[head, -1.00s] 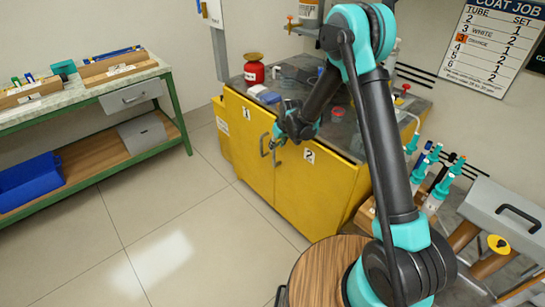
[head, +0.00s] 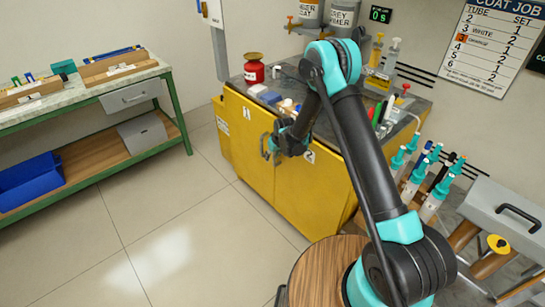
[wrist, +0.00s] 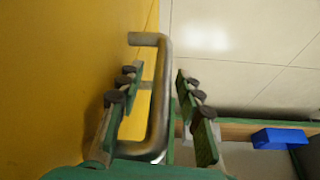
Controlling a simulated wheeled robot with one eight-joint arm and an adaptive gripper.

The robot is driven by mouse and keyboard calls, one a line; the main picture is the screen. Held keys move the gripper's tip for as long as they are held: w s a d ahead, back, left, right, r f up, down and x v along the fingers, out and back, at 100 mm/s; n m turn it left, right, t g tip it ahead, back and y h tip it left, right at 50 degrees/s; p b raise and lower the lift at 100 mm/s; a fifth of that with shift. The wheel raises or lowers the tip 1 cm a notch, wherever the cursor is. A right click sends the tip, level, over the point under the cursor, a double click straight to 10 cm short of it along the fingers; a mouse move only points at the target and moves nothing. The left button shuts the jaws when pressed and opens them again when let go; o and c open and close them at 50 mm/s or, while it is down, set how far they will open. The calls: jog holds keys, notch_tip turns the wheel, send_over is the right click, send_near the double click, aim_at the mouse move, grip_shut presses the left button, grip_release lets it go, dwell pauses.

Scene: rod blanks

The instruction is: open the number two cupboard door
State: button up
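The yellow cupboard (head: 300,190) has two front doors, labelled 1 and 2. The number two door (head: 325,178) is on the right and looks closed. Metal handles sit near the middle seam, partly covered by my gripper (head: 272,147). In the wrist view my gripper (wrist: 158,112) is open. A grey metal bar handle (wrist: 161,95) passes between its fingers, with gaps on both sides. The yellow door face (wrist: 60,80) lies close to the left finger. From the approach side it looks like the number two handle, but its label is not visible in the wrist view.
A green-framed bench (head: 95,145) with a blue bin (head: 28,182) stands at the left. The tiled floor (head: 165,220) before the cupboard is clear. Bottles and a red can (head: 254,72) stand on the cupboard top.

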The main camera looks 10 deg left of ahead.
jog(key=shift+c, duration=0.6)
grip_shut()
